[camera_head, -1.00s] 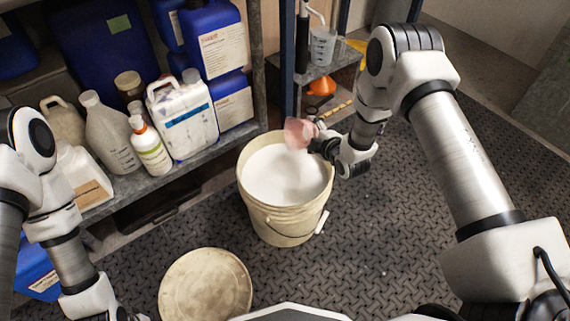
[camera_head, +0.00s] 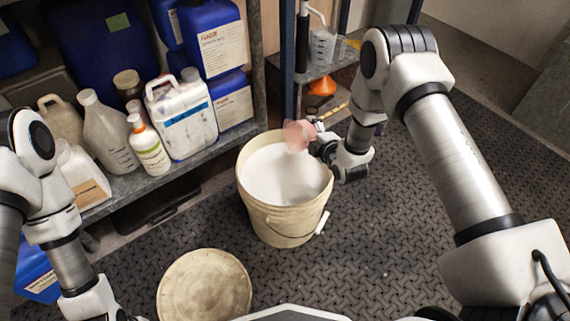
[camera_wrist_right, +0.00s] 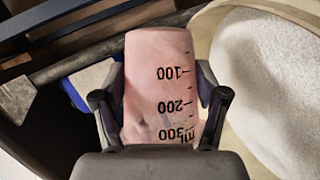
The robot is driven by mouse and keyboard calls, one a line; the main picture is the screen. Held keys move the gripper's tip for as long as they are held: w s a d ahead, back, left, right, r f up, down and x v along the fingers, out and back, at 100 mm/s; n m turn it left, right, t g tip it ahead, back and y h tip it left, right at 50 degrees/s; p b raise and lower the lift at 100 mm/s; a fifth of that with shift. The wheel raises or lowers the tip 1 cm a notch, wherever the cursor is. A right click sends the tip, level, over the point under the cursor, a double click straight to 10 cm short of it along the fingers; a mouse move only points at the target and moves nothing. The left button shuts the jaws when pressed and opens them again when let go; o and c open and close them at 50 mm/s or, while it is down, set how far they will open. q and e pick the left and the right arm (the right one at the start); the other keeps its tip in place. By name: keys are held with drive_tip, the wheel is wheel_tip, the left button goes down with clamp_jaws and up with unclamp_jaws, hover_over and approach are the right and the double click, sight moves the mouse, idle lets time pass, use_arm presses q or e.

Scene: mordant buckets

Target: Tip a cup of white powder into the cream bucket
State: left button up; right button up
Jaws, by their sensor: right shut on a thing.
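The cream bucket (camera_head: 283,221) stands on the floor in the middle of the head view, filled high with white powder (camera_head: 284,175). My right gripper (camera_head: 312,142) is shut on a pink translucent measuring cup (camera_head: 297,134) at the bucket's far right rim. The cup also shows in the right wrist view (camera_wrist_right: 160,85) between the fingers (camera_wrist_right: 160,105), its scale marks upside down. It looks tilted toward the bucket. I cannot tell whether powder is left in it. In the wrist view the bucket's powder (camera_wrist_right: 270,85) lies to the right. My left gripper is out of view; only its arm shows.
A round lid (camera_head: 205,287) lies on the floor in front of the bucket. A shelf (camera_head: 165,172) with several bottles and jugs stands at left. A small rack with a clear beaker (camera_head: 322,46) and orange funnel (camera_head: 322,86) is behind. Floor at right is clear.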

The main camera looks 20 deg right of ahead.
sight(300, 147)
drive_tip(key=shift+s+a+f+n+t+b, duration=0.2)
drive_tip(key=shift+s+a+n+b, duration=0.15)
drive_tip(key=shift+a+b, duration=0.15)
drive_tip(key=shift+s+a+f+n+t+b, duration=0.2)
drive_tip(key=shift+a+n+b, duration=0.15)
drive_tip(key=shift+b, duration=0.2)
drive_tip(key=shift+s+a+r+n+t+h, duration=0.1)
drive_tip(key=shift+a+r+n+t+h, duration=0.05)
drive_tip(key=shift+r+n+t+h, duration=0.2)
idle(0.7)
drive_tip(key=shift+s+a+r+n+t+h, duration=0.1)
drive_tip(key=shift+a+r+n+t+h, duration=0.15)
drive_tip(key=shift+n, duration=0.2)
drive_tip(key=shift+s+a+r+n+t, duration=0.1)
drive_tip(key=shift+r+n+t, duration=0.1)
drive_tip(key=shift+r+n, duration=0.15)
idle(0.6)
drive_tip(key=shift+s+a+r+n+t, duration=0.25)
drive_tip(key=shift+a+n+t, duration=0.1)
drive_tip(key=shift+n, duration=0.25)
drive_tip(key=shift+s+a+r+n+t, duration=0.1)
drive_tip(key=shift+a+r+n+t, duration=0.2)
drive_tip(key=shift+n, duration=0.25)
idle(0.7)
